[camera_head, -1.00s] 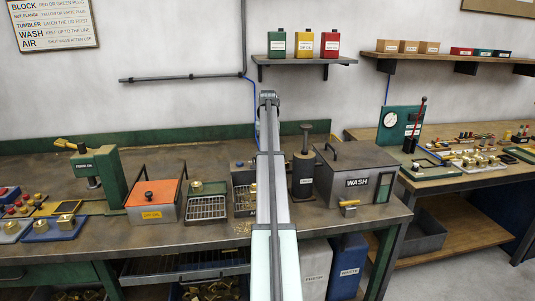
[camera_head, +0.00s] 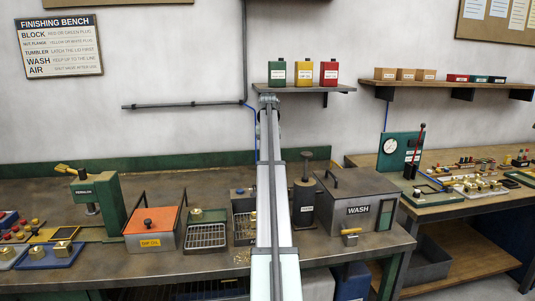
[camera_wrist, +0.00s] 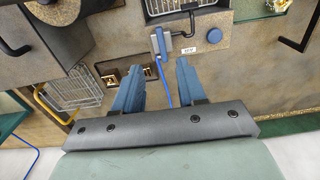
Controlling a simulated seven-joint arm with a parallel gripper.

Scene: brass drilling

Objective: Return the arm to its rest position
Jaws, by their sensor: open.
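My gripper (camera_wrist: 153,88) shows in the wrist view with its two blue fingers apart and nothing between them. It hangs over the bench, with a small box with a blue knob (camera_wrist: 213,36) and a blue hose beyond the fingertips. In the head view my arm stretches straight away from the camera over the middle of the bench (camera_head: 215,268). The gripper itself is hidden behind the arm there.
The grey WASH box (camera_head: 357,211) and a dark cylinder with a plunger (camera_head: 304,200) stand right of my arm. Left of it are wire trays (camera_head: 206,236), the orange-lidded DIP OIL box (camera_head: 152,226) and a green press (camera_head: 107,203). A wall shelf (camera_head: 290,88) holds three cans.

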